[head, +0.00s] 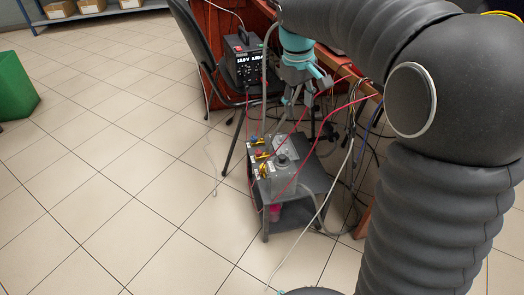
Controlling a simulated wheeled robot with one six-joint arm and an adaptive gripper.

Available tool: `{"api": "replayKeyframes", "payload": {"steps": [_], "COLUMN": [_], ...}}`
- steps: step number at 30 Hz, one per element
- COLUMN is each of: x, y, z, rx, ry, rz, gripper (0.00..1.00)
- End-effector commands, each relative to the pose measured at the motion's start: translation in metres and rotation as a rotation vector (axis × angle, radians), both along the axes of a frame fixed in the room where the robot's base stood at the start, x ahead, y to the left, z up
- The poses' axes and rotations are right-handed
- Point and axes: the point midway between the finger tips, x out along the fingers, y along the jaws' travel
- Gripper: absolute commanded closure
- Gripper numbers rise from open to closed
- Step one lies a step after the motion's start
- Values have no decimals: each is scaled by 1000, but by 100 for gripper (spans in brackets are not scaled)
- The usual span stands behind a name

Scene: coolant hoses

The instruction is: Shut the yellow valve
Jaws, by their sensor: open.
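A small row of brass-coloured valves with tiny coloured parts sits on the left side of a grey unit (283,178) on a low cart. A yellow valve (263,171) shows at the near end of the row. The parts are too small to tell its handle position or to separate its handle from the brass fittings. My gripper (295,98) is open and empty, pointing down above and behind the unit, apart from the valves. Red hoses cross in front of and beside the gripper.
A dark chair (190,45) holding a black power supply (252,67) stands behind the cart (318,178). Red hoses and dark cables hang by the desk (330,60) on the right. A green bin (15,85) stands far left.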

Motion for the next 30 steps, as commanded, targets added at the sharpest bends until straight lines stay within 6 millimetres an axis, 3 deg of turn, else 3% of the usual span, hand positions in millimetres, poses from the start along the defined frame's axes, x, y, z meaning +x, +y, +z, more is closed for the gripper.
{"api": "replayKeyframes", "payload": {"steps": [1,6,15,22,30], "x": [16,58,112,130,133], "y": [11,41,99,133,144], "z": [-12,-47,-130,-188,-217], "rx": [-15,-61,-143,-191,-210], "ry": [27,107,248,332,369], "rz": [30,129,301,399,439], "gripper": [48,48,48,48,48]}}
